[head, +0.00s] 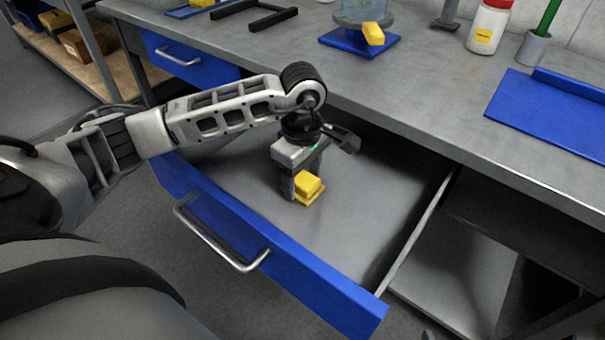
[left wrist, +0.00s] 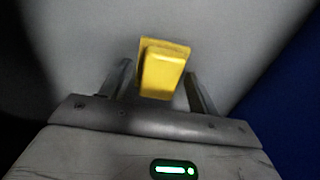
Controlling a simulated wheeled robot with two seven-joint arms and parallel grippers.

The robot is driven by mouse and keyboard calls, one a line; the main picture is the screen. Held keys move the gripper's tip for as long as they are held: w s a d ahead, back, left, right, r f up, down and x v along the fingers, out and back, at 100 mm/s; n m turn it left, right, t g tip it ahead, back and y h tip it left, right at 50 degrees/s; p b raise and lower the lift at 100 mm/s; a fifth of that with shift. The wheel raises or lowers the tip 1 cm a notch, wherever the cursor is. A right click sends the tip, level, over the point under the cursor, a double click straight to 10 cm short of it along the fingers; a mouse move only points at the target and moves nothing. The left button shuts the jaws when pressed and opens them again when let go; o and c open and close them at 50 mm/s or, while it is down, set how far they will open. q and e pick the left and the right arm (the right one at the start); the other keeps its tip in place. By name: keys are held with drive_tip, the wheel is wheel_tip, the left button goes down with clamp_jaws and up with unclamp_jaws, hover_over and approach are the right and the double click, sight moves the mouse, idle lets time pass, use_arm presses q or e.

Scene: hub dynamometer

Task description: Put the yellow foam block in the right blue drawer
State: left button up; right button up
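The right blue drawer (head: 330,290) is pulled open, with a bare grey floor inside. A yellow foam block (head: 309,183) is inside it, with a flat yellow piece directly beneath or behind it; I cannot tell whether they are one object. My left gripper (head: 303,187) is down inside the drawer, its fingers around the block. In the left wrist view, the block (left wrist: 163,73) shows between the two fingers (left wrist: 158,82), with a gap at the left finger, so the gripper looks open. My right gripper is not in view.
The grey workbench (head: 440,110) overhangs the drawer's back. A closed blue drawer (head: 205,70) is at the left. On the bench are another yellow block (head: 373,34), a blue mat (head: 345,42), a white bottle (head: 488,28) and a blue tray (head: 550,115). The drawer floor around the gripper is clear.

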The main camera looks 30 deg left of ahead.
sight(303, 178)
use_arm(q)
drive_tip(key=shift+r, duration=0.15)
wheel_tip(303, 178, up, 12)
drive_tip(key=p, duration=0.1)
drive_tip(key=shift+p, duration=0.4)
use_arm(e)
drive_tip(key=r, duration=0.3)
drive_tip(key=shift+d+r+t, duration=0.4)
